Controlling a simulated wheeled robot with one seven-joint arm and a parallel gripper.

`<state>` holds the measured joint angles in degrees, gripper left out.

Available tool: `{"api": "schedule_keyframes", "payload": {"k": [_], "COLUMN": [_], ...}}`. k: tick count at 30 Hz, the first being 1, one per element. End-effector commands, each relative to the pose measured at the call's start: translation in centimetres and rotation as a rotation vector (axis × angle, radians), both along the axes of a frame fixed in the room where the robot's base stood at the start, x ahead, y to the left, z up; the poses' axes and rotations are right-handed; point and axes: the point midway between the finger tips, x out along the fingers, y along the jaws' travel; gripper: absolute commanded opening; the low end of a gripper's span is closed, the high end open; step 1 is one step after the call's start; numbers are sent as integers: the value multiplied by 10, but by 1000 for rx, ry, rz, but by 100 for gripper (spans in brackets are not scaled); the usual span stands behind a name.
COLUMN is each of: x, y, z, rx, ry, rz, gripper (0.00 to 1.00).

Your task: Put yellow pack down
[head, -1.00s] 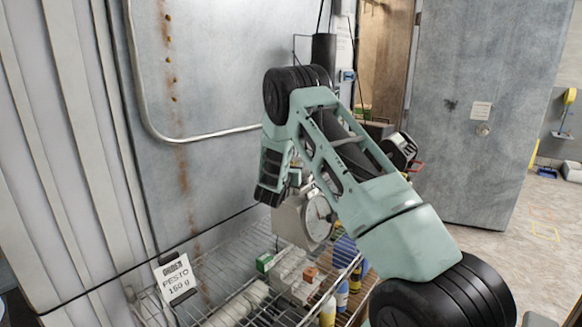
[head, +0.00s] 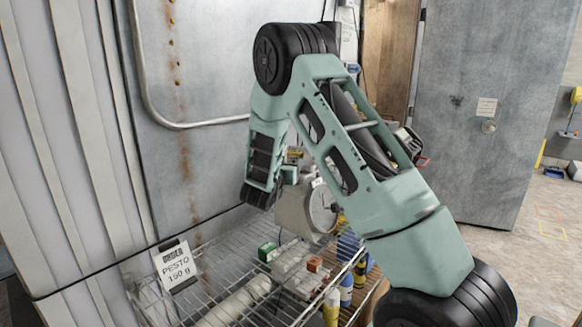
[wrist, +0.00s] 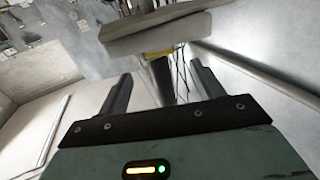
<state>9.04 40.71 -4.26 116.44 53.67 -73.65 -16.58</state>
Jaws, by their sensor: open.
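The yellow pack (wrist: 160,51) shows as a thin yellow strip against the scale's grey pan (wrist: 155,32) in the wrist view. A small yellow patch (head: 294,154) shows above the scale in the head view, mostly covered by my arm. The grey scale (head: 295,207) with a round dial stands on the wire shelf. My gripper (wrist: 165,75) is open, its two dark fingers apart with nothing held between them. The pack lies beyond the fingertips. In the head view my wrist is beside the top of the scale, and the fingertips are hard to make out.
The wire rack (head: 212,262) holds cartons (head: 290,262) and bottles (head: 331,305) below the scale. An order sign (head: 175,265) reading "PESTO 150 g" hangs at its left. A metal wall with a bent rail (head: 190,125) stands close behind.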

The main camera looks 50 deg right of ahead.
Motion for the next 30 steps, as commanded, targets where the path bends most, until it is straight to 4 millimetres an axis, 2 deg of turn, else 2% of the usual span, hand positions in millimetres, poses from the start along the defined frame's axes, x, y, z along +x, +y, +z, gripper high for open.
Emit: {"api": "schedule_keyframes", "payload": {"k": [1, 6, 14, 17, 20, 21, 23, 24, 26, 27, 29, 30], "x": [-3, -9, -9, 2, 22, 28, 30, 27, 12, -3, -33, -58], "y": [7, 19, 24, 47, 105, 140, 196, 235, 292, 329, 378, 409], "z": [-2, 0, 1, -1, -6, -9, -14, -16, -19, -21, -24, -26], "rx": [-1, 0, 6, 65, 196, 262, 360, 419, 497, 541, 592, 618], "ry": [-2, -1, 1, 12, 56, 90, 156, 210, 305, 376, 498, 588], "rz": [3, 1, 9, 86, 269, 368, 524, 628, 776, 870, 1004, 1087], "gripper": [67, 67, 67, 67, 67, 67, 67, 67, 67, 67, 67, 67]}}
